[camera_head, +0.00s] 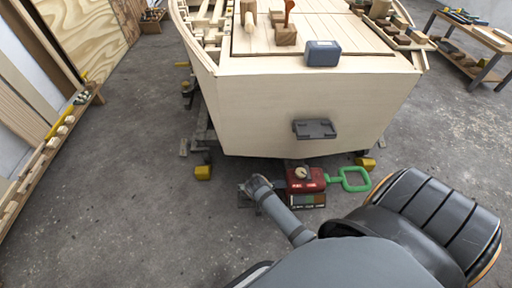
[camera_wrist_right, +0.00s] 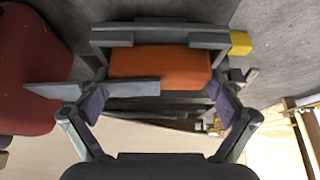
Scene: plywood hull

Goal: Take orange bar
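The orange bar (camera_wrist_right: 160,62) lies within a dark grey frame (camera_wrist_right: 160,33) in the right wrist view. A grey plate (camera_wrist_right: 110,88) crosses just below it and covers part of its lower edge. My right gripper (camera_wrist_right: 158,100) is open, its two purple-padded fingers apart, one toward each end of the bar. Contact with the bar does not show. In the head view my right arm reaches down toward the floor before the hull, with the gripper (camera_head: 254,187) left of a red box. The bar is hidden there. My left gripper is out of view.
The red box (camera_head: 304,180) stands close right of my right gripper, with a green loop handle (camera_head: 350,180) beside it. The pale plywood hull (camera_head: 310,95) rises behind, a grey bracket (camera_head: 315,128) on its face. A yellow block (camera_head: 203,172) sits left. The left floor is open.

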